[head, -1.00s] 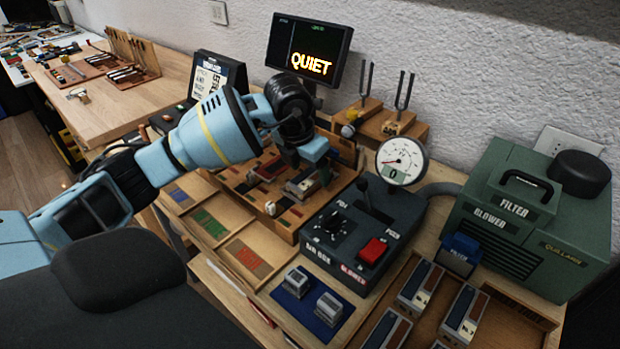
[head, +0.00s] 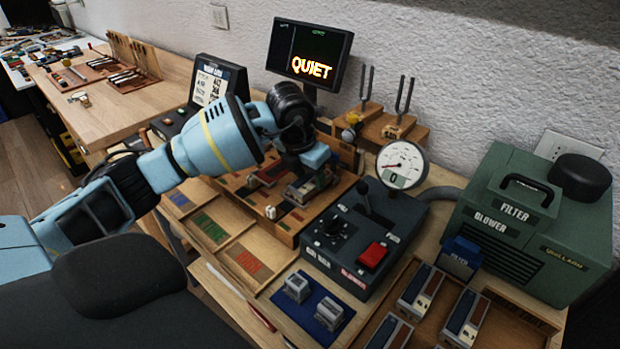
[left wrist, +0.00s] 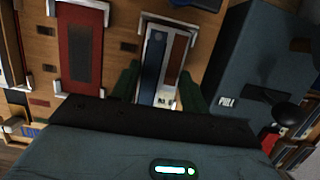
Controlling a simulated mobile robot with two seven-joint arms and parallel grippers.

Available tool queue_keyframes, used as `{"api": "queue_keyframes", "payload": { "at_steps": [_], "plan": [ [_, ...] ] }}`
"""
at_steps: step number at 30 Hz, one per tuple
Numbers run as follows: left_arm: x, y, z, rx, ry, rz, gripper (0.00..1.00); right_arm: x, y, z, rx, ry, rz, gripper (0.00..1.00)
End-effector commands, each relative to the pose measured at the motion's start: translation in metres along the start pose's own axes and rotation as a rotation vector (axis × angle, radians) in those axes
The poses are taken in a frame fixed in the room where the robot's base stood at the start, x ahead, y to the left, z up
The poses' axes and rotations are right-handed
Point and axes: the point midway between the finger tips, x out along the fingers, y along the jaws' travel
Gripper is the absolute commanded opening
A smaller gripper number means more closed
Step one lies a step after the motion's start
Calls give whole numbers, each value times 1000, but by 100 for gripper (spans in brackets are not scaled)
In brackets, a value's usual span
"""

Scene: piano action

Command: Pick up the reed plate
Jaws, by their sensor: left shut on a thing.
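My left gripper (head: 312,176) comes in from the left and points down over the wooden board at the middle of the bench. In the left wrist view its two green fingers (left wrist: 160,90) stand one on each side of a reed plate (left wrist: 153,68), a metal frame with a blue strip and a brown strip. The gripper is shut on this plate. In the head view the same plate (head: 301,190) shows partly under the gripper, close to the board; I cannot tell whether it touches it. My right gripper is not in view.
A dark control box (head: 350,240) with a red button and a gauge (head: 402,164) stands just right of the gripper. A red-framed piece (left wrist: 82,50) lies to its left. Similar plates (head: 420,290) lie in a tray at front right. A green blower (head: 525,220) stands beyond.

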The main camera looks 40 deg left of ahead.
Motion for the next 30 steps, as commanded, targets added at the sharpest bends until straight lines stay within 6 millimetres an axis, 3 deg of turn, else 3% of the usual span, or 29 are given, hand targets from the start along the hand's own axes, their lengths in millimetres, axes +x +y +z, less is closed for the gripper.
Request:
{"api": "queue_keyframes", "payload": {
  "at_steps": [5,11,30],
  "plan": [
    [-8,0,3,-1,-3,-1,20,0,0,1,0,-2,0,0],
    [-34,0,11,-1,-5,0,20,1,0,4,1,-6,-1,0],
    [-73,-15,-99,2,1,2,20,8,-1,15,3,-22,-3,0]
  ]
}}
